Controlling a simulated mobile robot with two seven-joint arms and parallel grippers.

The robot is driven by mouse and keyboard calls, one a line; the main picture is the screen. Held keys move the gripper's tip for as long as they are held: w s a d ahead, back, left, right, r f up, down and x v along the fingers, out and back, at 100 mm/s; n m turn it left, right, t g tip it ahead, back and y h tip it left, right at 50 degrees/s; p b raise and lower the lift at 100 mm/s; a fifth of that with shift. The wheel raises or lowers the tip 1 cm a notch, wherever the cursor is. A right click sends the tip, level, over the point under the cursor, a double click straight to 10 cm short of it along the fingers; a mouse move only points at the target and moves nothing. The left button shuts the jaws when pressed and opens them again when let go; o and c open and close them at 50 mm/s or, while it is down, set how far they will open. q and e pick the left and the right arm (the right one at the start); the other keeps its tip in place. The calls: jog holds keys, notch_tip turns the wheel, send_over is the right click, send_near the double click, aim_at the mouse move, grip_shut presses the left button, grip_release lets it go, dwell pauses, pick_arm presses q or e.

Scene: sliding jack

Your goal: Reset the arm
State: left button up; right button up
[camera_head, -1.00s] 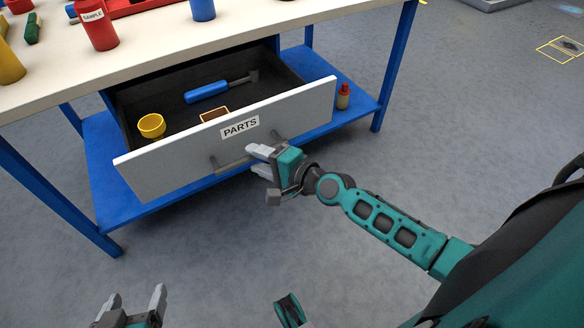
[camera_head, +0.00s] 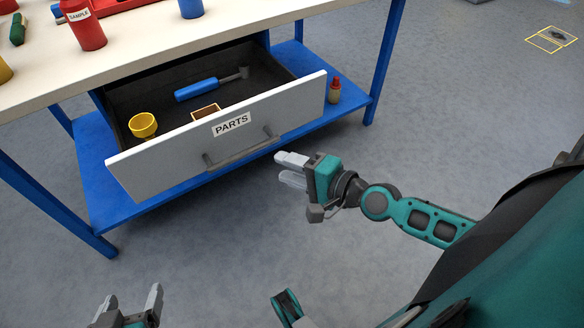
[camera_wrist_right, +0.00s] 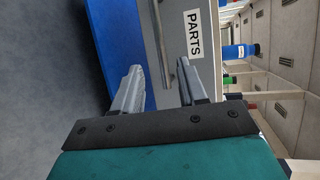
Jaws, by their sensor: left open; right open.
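My right gripper (camera_head: 292,170) is open and empty in the head view, to the right of the drawer handle and apart from it. In the right wrist view its two fingers (camera_wrist_right: 160,88) are spread, with the drawer front beyond them. My left gripper (camera_head: 130,305) is open and empty at the bottom left of the head view, partly cut off by the edge. The grey drawer (camera_head: 170,158) labelled PARTS stands pulled open under the table. Its bar handle (camera_head: 240,153) is free of both grippers and also shows in the right wrist view (camera_wrist_right: 160,45).
The drawer holds a yellow cup (camera_head: 143,126), a blue-handled tool (camera_head: 200,90) and a small wooden box (camera_head: 206,112). A red-capped bottle (camera_head: 334,92) stands on the blue lower shelf (camera_head: 352,97). Cans stand on the white tabletop (camera_head: 140,50). The grey floor in front is clear.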

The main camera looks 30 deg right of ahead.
jog(key=shift+s+d+r, duration=0.1)
jog(key=shift+s, duration=0.15)
dwell(0.5)
jog(key=s+a+f+n+g+h, duration=0.3)
jog(key=s+a+f+n, duration=0.35)
jog(key=n, duration=0.95)
pick_arm(q)
jog(key=s+a+r+p, duration=0.1)
jog(key=a+r+p, duration=0.2)
jog(key=r+p, duration=0.8)
jog(key=p, duration=0.4)
jog(key=shift+s+y, duration=0.25)
jog(key=shift+y, duration=0.15)
pick_arm(e)
notch_tip(320, 180, up, 11)
jog(key=s+d+h, duration=0.1)
jog(key=d, duration=0.1)
jog(key=shift+s+d+r+n, duration=0.2)
jog(key=shift+s+n, duration=0.15)
jog(key=shift+n, duration=0.05)
pick_arm(q)
jog(key=shift+s+d+f, duration=0.1)
jog(key=shift+d+f, duration=0.05)
